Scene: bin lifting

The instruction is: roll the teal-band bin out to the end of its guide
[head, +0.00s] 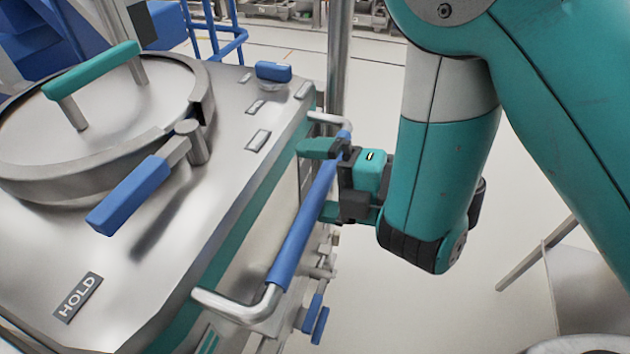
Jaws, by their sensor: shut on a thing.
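The teal-band bin (235,250) is a metal bin with a teal stripe under its top edge, filling the left of the head view. Its blue push bar (296,235) runs along its right side on bent metal ends. My gripper (325,178) is at the far half of this bar, coming from the right, with one finger above the bar and one below, shut on it. The bin's wheels and the guide cannot be made out.
On the bin's top are a round lid (100,115) with a teal handle, a blue lever (130,195) and a HOLD label (78,297). A metal post (338,60) stands behind the bar. Blue railing (228,45) is at the back.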

